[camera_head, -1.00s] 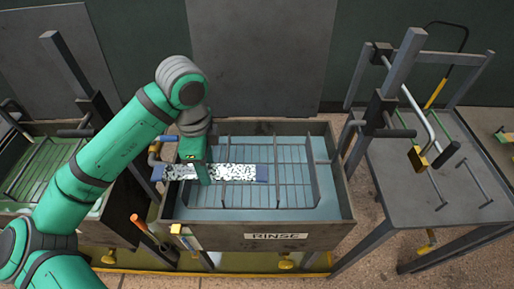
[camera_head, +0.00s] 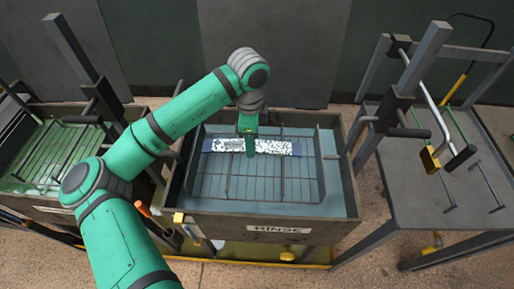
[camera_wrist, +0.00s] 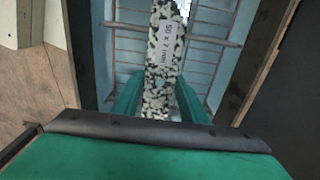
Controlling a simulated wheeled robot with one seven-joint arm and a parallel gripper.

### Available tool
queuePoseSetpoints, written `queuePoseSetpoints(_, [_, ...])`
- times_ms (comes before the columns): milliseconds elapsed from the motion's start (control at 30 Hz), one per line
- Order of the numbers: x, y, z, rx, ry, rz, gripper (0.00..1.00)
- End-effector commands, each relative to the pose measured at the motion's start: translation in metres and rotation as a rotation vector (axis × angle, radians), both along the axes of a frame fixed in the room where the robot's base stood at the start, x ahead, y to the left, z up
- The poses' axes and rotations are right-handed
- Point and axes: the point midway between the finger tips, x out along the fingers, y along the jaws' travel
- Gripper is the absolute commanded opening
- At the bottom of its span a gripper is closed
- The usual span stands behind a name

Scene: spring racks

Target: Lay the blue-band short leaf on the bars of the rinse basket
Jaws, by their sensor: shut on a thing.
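The blue-band short leaf (camera_head: 274,147) is a speckled black-and-white strip with blue ends. My gripper (camera_head: 250,150) is shut on it near its middle. In the head view the leaf lies crosswise over the back part of the rinse basket (camera_head: 262,190), a wire frame of bars in the tank marked RINSE. In the wrist view the leaf (camera_wrist: 160,60) runs between my green fingers (camera_wrist: 158,100), with a white label reading about "50 x 7 mm". Bars show beneath it. I cannot tell whether the leaf touches the bars.
The rinse tank's wall (camera_head: 270,231) surrounds the basket. A green-liquid tank (camera_head: 50,150) with its own basket stands at left. A grey table (camera_head: 440,185) with a metal frame and a brass padlock (camera_head: 430,159) stands at right. Dark posts rise beside the rinse tank.

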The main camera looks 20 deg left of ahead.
Motion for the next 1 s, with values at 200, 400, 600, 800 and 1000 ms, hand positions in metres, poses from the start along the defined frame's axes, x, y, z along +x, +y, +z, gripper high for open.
queuePoseSetpoints(200, [0.014,-0.007,-0.017,0.0,-0.003,0.0,0.0])
queuePoseSetpoints(400, [0.018,-0.01,-0.024,0.0,-0.001,0.0,0.0])
queuePoseSetpoints(600, [0.021,-0.011,-0.048,0.002,-0.002,0.001,0.0])
queuePoseSetpoints(800, [0.022,-0.011,-0.059,0.001,-0.003,0.0,0.0])
queuePoseSetpoints(1000, [0.022,-0.011,-0.059,0.0,-0.003,0.0,0.0])
